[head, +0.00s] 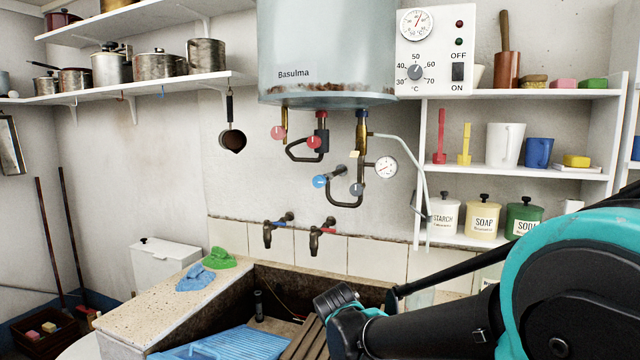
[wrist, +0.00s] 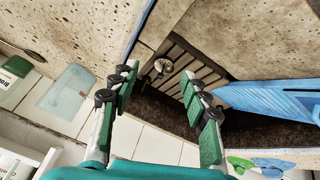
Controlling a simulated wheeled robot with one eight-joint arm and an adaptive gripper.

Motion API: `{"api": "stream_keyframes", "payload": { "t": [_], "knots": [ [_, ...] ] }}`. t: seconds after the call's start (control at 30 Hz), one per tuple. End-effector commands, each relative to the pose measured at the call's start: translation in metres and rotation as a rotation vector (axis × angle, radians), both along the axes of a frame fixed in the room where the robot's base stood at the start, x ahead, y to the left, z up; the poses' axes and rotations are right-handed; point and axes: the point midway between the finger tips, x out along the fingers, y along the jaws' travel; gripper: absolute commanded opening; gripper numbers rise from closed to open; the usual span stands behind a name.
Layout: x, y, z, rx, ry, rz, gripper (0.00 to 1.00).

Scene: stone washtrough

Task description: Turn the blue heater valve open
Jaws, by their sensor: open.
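The blue heater valve (head: 320,181) is a small round blue knob on the pipework under the white water heater (head: 328,50) on the back wall. Two red valves and a grey knob (head: 357,189) sit on the same pipes. My arm comes in from the right in the head view, with its end low over the stone trough, below and right of the blue valve and well apart from it. In the wrist view my gripper (wrist: 160,98) is open and empty, pointing down toward the trough. The blue valve is not in the wrist view.
A pressure gauge (head: 386,167) and a pale bent pipe (head: 420,165) are right of the valve. Two taps (head: 322,236) stick out below. The trough (head: 262,268) holds a blue washboard (head: 232,345) and a slatted rack (wrist: 185,70). Shelves (head: 520,168) stand at right.

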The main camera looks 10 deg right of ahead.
Motion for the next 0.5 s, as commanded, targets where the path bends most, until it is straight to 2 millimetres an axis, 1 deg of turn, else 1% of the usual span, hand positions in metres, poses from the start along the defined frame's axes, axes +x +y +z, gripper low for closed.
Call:
{"api": "stream_keyframes", "payload": {
  "t": [0.03, 0.07, 0.1, 0.17, 0.2, 0.27, 0.3, 0.37, 0.4, 0.5],
  "knots": [
    [0.023, -0.002, 0.024, -0.048, -0.052, -0.042, 0.56],
    [0.035, -0.004, 0.039, -0.077, -0.091, -0.074, 0.56],
    [0.051, -0.005, 0.060, -0.112, -0.148, -0.112, 0.56],
    [0.076, -0.004, 0.093, -0.155, -0.243, -0.162, 0.56],
    [0.091, -0.001, 0.117, -0.180, -0.313, -0.190, 0.56],
    [0.114, 0.008, 0.155, -0.206, -0.426, -0.226, 0.56],
    [0.128, 0.015, 0.180, -0.218, -0.505, -0.243, 0.56],
    [0.148, 0.029, 0.219, -0.225, -0.626, -0.262, 0.56],
    [0.159, 0.040, 0.244, -0.223, -0.705, -0.268, 0.56],
    [0.180, 0.067, 0.299, -0.203, -0.879, -0.270, 0.56]
  ]
}}
